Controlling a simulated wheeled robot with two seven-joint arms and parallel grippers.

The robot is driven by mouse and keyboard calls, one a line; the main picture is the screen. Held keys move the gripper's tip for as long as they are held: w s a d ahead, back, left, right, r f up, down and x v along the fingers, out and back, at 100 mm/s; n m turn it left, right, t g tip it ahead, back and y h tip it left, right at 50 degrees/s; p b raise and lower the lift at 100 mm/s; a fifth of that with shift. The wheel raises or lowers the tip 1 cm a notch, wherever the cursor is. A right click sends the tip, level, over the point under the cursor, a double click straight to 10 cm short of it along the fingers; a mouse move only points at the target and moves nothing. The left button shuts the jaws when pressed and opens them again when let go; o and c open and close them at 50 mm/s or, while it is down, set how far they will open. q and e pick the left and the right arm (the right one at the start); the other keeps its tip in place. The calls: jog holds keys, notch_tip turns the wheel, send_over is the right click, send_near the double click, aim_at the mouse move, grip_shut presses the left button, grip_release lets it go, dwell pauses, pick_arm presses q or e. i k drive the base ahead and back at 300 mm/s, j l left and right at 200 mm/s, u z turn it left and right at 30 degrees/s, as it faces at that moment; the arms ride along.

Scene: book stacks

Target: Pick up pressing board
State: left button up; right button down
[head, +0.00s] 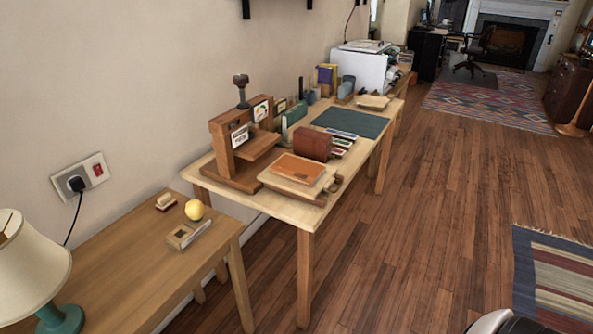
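A pale wooden board (272,181) lies flat near the front end of the long light-wood table (308,219), and it looks like the pressing board. An orange flat book or cover (298,168) lies on top of it and hides much of its surface. Another small pale board-like piece (373,102) lies at the table's far end; I cannot tell what it is. A wooden book press (238,170) with a dark screw knob stands beside the front board, towards the wall. Neither gripper shows in the head view.
A reddish-brown block (312,144) and several small books (343,135) sit just behind the board. A green mat (351,122) lies beyond. A lower desk (130,259) with a lamp (30,265) and a yellow ball (194,209) stands at left. The floor to the right is open.

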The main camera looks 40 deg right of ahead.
aim_at(369, 99)
jog(key=z, duration=1.65)
jog(key=i+l+z, duration=0.3)
jog(key=i, duration=0.5)
jog(key=i+z, duration=0.35)
jog(key=i, duration=0.45)
